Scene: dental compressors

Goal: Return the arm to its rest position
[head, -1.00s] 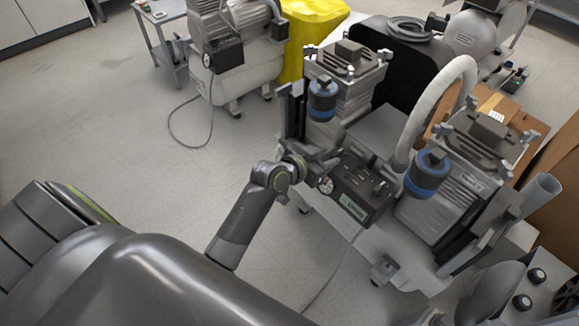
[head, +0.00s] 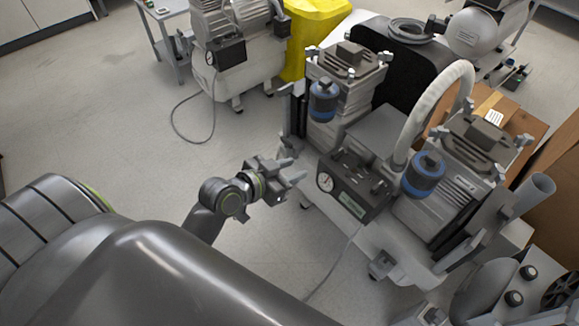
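My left gripper (head: 296,171) is in the middle of the head view, on the arm that comes in from the lower left. Its two fingers point right, toward the near compressor (head: 462,195), with a small gap between them and nothing held. The gripper is left of the black control box with the round gauge (head: 348,186) and looks apart from it.
A second compressor (head: 236,75) stands at the back left beside a yellow bin (head: 312,30). A cable (head: 178,128) lies on the floor. Cardboard boxes (head: 520,130) stand at the right. The floor (head: 100,120) at left is open.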

